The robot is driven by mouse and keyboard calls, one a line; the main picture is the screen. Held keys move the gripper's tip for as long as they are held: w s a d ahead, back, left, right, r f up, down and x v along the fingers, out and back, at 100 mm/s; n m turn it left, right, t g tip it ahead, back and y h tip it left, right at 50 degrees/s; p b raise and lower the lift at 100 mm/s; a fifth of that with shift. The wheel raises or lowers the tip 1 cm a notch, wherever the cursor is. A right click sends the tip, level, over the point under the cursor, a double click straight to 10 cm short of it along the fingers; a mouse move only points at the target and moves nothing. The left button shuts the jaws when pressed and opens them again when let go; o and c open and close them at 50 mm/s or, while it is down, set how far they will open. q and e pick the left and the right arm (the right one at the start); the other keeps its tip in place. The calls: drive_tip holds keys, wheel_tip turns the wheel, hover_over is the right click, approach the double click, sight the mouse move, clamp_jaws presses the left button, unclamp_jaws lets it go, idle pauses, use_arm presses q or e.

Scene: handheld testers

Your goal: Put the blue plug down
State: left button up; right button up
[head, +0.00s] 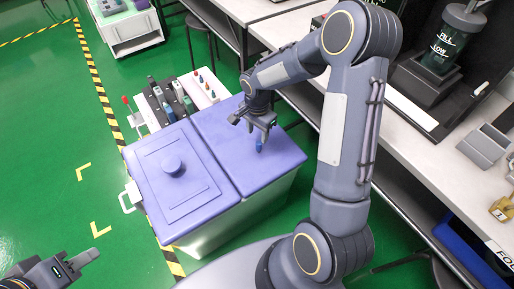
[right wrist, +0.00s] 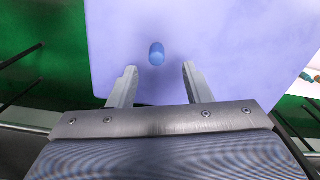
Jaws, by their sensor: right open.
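The blue plug (head: 259,145) stands on the lilac top of the cart (head: 215,110), on its right-hand panel near the right edge. My right gripper (head: 262,130) is close to the plug. In the right wrist view the plug (right wrist: 157,53) shows just beyond the open fingertips, between their lines, and neither finger (right wrist: 158,72) touches it. My left gripper (head: 84,260) is at the lower left, over the floor and away from the cart. Its fingers are spread apart with nothing between them.
A round knob (head: 172,165) stands on the cart's left lid. Behind it, a rack holds handheld testers (head: 168,100) and small coloured plugs (head: 205,84). A long bench (head: 440,165) runs along the right with a grey bin (head: 485,148). Green floor is free at the left.

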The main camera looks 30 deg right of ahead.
sight(259, 143)
drive_tip(key=f, duration=0.2)
drive_tip(key=f+b, duration=0.1)
drive_tip(key=f, duration=0.1)
drive_tip(key=shift+s+d+f, duration=0.2)
drive_tip(key=shift+f, duration=0.05)
drive_tip(key=shift+f+b, duration=0.3)
drive_tip(key=shift+f, duration=0.15)
drive_tip(key=shift+c, duration=0.3)
clamp_jaws()
